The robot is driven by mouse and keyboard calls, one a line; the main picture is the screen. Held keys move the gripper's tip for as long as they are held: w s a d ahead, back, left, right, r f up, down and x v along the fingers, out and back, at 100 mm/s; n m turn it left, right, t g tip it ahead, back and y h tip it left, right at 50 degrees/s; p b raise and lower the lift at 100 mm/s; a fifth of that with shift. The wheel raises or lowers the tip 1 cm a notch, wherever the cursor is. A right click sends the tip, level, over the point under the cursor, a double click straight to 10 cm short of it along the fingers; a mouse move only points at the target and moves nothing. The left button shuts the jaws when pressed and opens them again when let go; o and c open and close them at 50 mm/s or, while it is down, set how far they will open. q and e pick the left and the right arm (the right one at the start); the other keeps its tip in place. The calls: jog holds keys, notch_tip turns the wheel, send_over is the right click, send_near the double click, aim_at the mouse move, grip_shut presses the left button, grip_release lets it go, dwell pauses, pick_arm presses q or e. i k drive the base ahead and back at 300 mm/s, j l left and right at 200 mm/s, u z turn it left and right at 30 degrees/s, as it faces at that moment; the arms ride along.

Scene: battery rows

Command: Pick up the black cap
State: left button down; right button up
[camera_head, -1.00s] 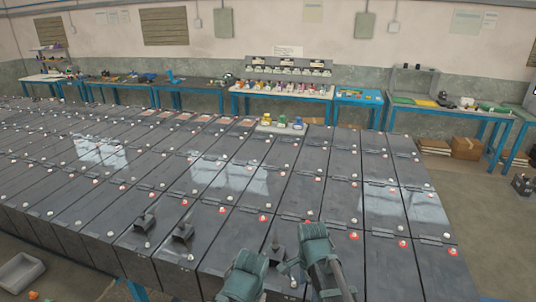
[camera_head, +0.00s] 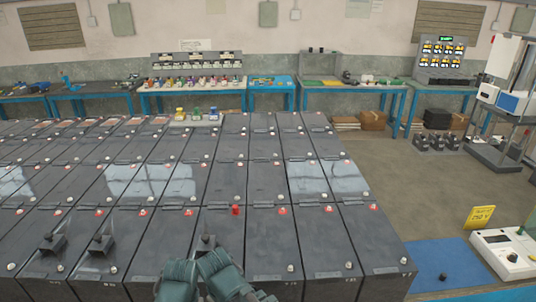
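A small black knob-like piece, which looks like the black cap (camera_head: 443,277), lies on the blue mat (camera_head: 447,258) at the lower right. It is small in the view, so its details do not show. Teal parts of my two arms stand at the bottom centre, in front of the front row of batteries.
Rows of dark batteries (camera_head: 320,250) fill the left and middle. A red cap (camera_head: 235,210) stands on one. A white device (camera_head: 508,252) and a yellow sign (camera_head: 480,217) stand right of the mat. Bare floor (camera_head: 425,200) lies behind the mat.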

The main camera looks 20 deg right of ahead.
aim_at(443, 276)
jog(key=z, duration=2.2)
jog(key=i+l+u, duration=0.25)
jog(key=i+l, duration=0.2)
jog(key=i, duration=0.25)
jog(key=i+l+u, duration=0.2)
jog(key=i+l, duration=0.35)
jog(key=i, duration=0.15)
